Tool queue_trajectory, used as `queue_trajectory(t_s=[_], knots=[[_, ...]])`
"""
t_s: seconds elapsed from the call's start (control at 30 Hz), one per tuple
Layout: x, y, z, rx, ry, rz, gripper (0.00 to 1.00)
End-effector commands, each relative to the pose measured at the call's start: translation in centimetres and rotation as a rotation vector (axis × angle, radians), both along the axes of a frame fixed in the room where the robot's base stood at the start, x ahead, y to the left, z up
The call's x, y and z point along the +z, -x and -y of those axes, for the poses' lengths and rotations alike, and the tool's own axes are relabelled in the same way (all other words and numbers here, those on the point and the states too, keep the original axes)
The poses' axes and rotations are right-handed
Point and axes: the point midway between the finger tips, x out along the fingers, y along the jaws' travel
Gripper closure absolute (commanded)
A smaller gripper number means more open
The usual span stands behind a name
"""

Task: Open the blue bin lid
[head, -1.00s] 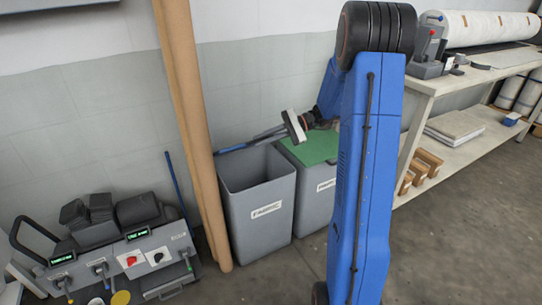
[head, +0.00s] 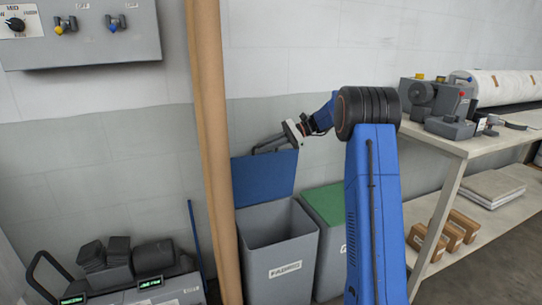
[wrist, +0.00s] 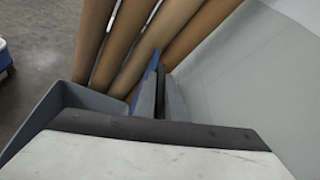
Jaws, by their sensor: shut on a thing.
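The blue lid (head: 265,178) stands steeply raised at the back edge of the grey bin labelled FABRIC (head: 290,272), whose mouth is uncovered. My gripper (head: 268,146) is at the lid's upper edge, shut on it. In the wrist view, my gripper's fingers (wrist: 166,97) close around the lid, which shows as a narrow blue edge (wrist: 150,72). Most of the lid is hidden there by the fingers.
A green-lidded bin (head: 323,203) stands right of the open bin. Brown tubes, one at the left (head: 208,130), stand close by. A workbench (head: 455,147) is on the right; a wall panel (head: 85,40) is upper left.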

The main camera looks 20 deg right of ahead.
Motion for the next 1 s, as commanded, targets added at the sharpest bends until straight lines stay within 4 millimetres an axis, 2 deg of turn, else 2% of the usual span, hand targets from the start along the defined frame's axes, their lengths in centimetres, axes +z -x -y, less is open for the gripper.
queue_trajectory(t_s=[0.23,0.7,0.73,0.8,1.0], knots=[[0.2,-1.9,0.1,0.0,0.001,0.001,1.0],[0.2,-2.2,0.1,0.0,0.0,0.0,1.0],[0.2,-2.2,0.1,0.0,0.0,0.0,0.83],[0.2,-2.2,0.1,0.0,0.0,0.0,0.71],[0.2,-2.2,0.0,0.0,0.0,0.0,0.71]])
